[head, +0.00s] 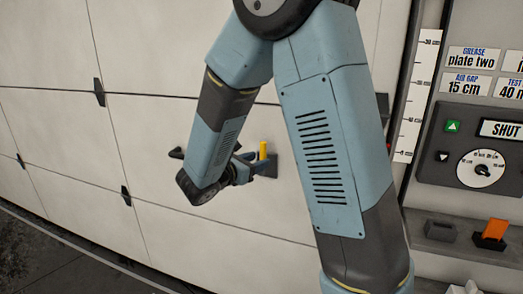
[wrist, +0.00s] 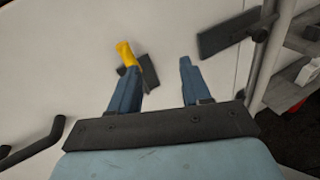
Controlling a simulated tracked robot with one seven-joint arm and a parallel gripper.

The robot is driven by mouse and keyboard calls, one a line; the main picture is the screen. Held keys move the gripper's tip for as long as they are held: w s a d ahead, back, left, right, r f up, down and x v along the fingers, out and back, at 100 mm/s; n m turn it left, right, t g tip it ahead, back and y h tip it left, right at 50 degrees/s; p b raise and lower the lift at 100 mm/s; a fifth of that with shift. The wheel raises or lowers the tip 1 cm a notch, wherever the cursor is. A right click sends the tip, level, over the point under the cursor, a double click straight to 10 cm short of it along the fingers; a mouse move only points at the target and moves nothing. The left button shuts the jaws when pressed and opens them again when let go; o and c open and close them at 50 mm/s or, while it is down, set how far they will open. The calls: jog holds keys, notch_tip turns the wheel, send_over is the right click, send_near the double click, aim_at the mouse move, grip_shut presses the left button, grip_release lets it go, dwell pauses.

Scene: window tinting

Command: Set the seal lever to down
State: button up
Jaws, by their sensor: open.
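A yellow lever (head: 263,150) points up from a dark plate (head: 272,168) on the pale panelled door; I take it as the seal lever, though no label shows on it. In the wrist view the yellow handle (wrist: 126,54) stands just beyond the tip of my left-hand finger, with its dark plate (wrist: 149,72) partly behind that finger. My gripper (wrist: 158,66) is open, with the handle not between the fingers. Whether finger and handle touch I cannot tell. In the head view my gripper (head: 246,166) is beside the lever, partly covered by my arm.
A dark bar handle (wrist: 32,148) is at the lower left of the wrist view, and a dark plate (wrist: 228,33) at upper right. My arm hides part of the door.

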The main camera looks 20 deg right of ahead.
aim_at(261, 150)
jog(key=w+a+f+n+t, duration=0.2)
jog(key=w+a+n+t, duration=0.1)
jog(key=a, duration=0.1)
jog(key=shift+y, duration=0.4)
jog(key=x, duration=1.3)
jog(key=shift+d+r, duration=0.1)
jog(key=shift+d, duration=0.05)
grip_shut()
